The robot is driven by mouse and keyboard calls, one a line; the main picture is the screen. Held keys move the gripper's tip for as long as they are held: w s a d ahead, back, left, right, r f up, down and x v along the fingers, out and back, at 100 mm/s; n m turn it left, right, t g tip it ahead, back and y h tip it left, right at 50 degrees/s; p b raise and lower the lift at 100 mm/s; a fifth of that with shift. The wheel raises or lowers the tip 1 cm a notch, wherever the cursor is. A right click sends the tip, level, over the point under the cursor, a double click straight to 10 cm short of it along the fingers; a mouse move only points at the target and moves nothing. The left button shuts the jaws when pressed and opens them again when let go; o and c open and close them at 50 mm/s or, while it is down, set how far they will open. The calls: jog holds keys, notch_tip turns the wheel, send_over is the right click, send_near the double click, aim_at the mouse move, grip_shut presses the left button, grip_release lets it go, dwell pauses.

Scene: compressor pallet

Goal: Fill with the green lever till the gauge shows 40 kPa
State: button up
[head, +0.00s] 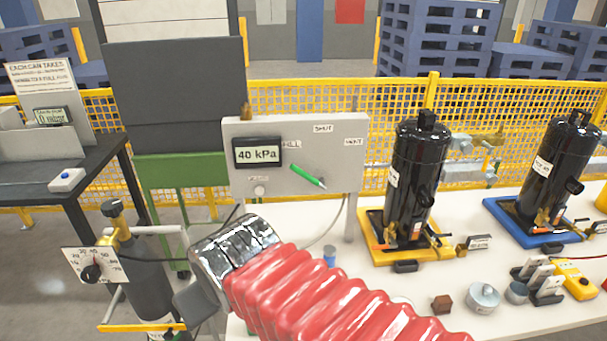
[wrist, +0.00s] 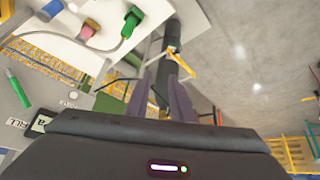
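The grey panel (head: 240,185) carries a gauge (head: 257,152) that reads 40 kPa. The green lever (head: 307,176) slants from lower right to upper left, its upper end below the partly covered FILL label. SHUT is marked above and VENT at upper right. The lever also shows at the left edge of the wrist view (wrist: 18,88). My gripper (wrist: 166,88) is open and empty, its two fingers apart, clear of the lever. In the head view my wrist is left of and below the panel; the fingers are hidden there.
A gas cylinder (head: 147,285) with a dial plate (head: 92,266) stands below left. Two black vessels stand on a yellow tray (head: 375,252) and a blue tray (head: 497,211) to the right. Small parts lie on the white bench at lower right. A yellow mesh fence (head: 300,97) runs behind.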

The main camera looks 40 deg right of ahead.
jog(key=w+d+t+h, duration=0.2)
jog(key=w+d+h, duration=0.1)
jog(key=w+d, duration=0.65)
jog(key=n+t+h, duration=0.3)
jog(key=n+t, duration=0.2)
jog(key=t, duration=0.3)
send_near(304, 176)
jog(key=v, duration=0.2)
jog(key=shift+s+a+f, duration=0.1)
jog(key=shift+s+a, duration=0.15)
jog(key=shift+s, duration=0.1)
jog(key=shift+w, duration=0.1)
jog(key=x, duration=1.3)
jog(key=shift+w+d, duration=0.2)
jog(key=shift+w, duration=0.1)
grip_shut()
